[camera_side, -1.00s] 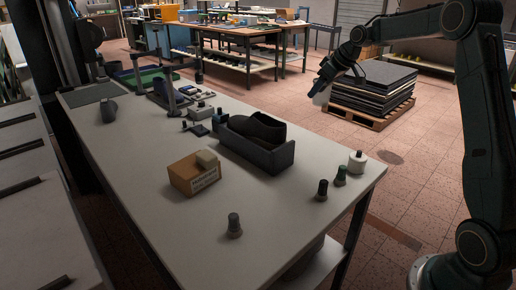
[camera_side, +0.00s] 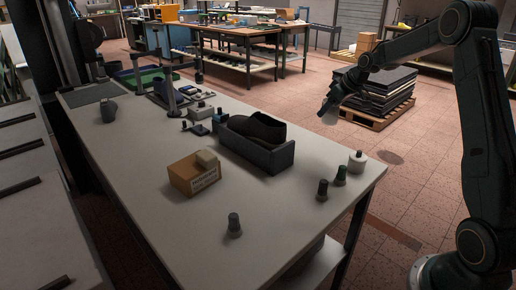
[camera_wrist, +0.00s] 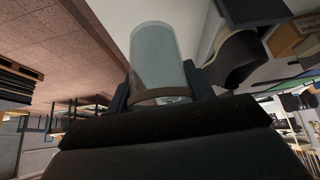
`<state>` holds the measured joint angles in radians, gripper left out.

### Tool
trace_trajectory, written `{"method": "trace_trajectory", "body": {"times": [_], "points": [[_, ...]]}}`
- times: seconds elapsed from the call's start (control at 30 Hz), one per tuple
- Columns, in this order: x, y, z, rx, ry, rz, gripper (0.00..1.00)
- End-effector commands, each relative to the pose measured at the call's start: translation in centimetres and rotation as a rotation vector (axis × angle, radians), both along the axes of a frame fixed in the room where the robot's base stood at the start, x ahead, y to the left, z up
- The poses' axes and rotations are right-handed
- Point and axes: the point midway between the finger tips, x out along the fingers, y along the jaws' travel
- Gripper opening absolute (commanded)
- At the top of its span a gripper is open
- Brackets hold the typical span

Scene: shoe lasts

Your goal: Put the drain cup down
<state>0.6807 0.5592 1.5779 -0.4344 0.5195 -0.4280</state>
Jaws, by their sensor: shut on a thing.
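The drain cup is a pale, translucent cylinder with a brownish band at its near end, seen in the wrist view (camera_wrist: 157,55). My gripper (camera_wrist: 160,82) is shut on it, with one dark finger on each side. In the side view the cup (camera_side: 327,117) is a small pale shape below my gripper (camera_side: 334,103). It hangs tilted in the air to the right of the white table (camera_side: 150,160), with floor and the pallet stack behind it. The cup's far end is small in the side view and its contents cannot be told.
A dark tray (camera_side: 277,158) with a black shoe last stands on the table. A labelled cardboard box (camera_side: 193,178), a white jar (camera_side: 357,161) and dark knobbed bottles (camera_side: 322,190) stand nearer. The front left of the table is bare. A pallet stack (camera_side: 378,92) stands beyond.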

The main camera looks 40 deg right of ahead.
Motion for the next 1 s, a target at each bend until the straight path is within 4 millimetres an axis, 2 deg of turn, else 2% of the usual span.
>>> {"method": "trace_trajectory", "body": {"times": [0.03, 0.2, 0.4, 0.53, 0.83, 1.0], "points": [[-0.1, 0.0, -1.2, 0.004, 0.004, -0.001, 0.31], [-0.1, 0.1, -4.4, 0.003, 0.004, -0.001, 0.31], [-0.1, 0.0, -7.6, 0.001, 0.004, 0.000, 0.31], [0.0, 0.0, -8.5, 0.000, 0.002, 0.000, 0.31], [0.0, 0.0, -9.1, 0.000, 0.001, -0.001, 0.31], [-0.1, 0.0, -10.8, 0.001, 0.003, 0.000, 0.31]]}}
